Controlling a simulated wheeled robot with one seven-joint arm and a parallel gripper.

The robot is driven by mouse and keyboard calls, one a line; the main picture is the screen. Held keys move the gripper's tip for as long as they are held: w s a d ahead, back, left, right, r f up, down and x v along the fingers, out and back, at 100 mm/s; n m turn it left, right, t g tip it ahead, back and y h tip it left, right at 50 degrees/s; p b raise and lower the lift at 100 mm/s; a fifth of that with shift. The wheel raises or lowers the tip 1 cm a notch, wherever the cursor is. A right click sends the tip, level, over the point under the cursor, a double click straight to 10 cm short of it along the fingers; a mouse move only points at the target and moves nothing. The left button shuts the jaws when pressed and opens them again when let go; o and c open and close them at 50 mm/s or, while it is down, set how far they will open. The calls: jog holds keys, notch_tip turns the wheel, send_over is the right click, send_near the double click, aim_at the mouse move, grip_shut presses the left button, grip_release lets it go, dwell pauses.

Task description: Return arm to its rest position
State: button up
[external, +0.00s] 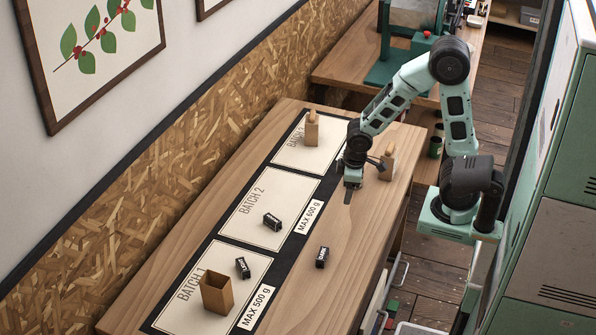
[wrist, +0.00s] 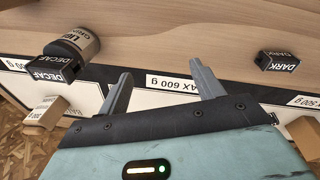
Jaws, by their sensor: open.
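My gripper (external: 349,194) hangs above the wooden worktop, between the Batch 2 and Batch 3 cards and near the right side of the dark strip. In the wrist view its two grey fingers (wrist: 163,88) stand wide apart with nothing between them. The worktop and a "MAX 600 g" label show beyond the fingers. My arm is bent and reaches left from its base at the right of the external view.
An open brown bag (external: 217,293) and a black block (external: 242,267) are on Batch 1. Another block (external: 272,222) lies on Batch 2; a third (external: 322,257) lies on bare wood.

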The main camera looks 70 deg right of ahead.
jog(key=s+a+r+n+g+y, duration=0.1)
jog(key=s+a+r+n, duration=0.2)
jog(key=s+a, duration=1.2)
jog(key=shift+a+r+n+g, duration=0.3)
jog(key=shift+a+r+n, duration=0.15)
jog(key=shift+r, duration=0.2)
jog(key=shift+s, duration=0.1)
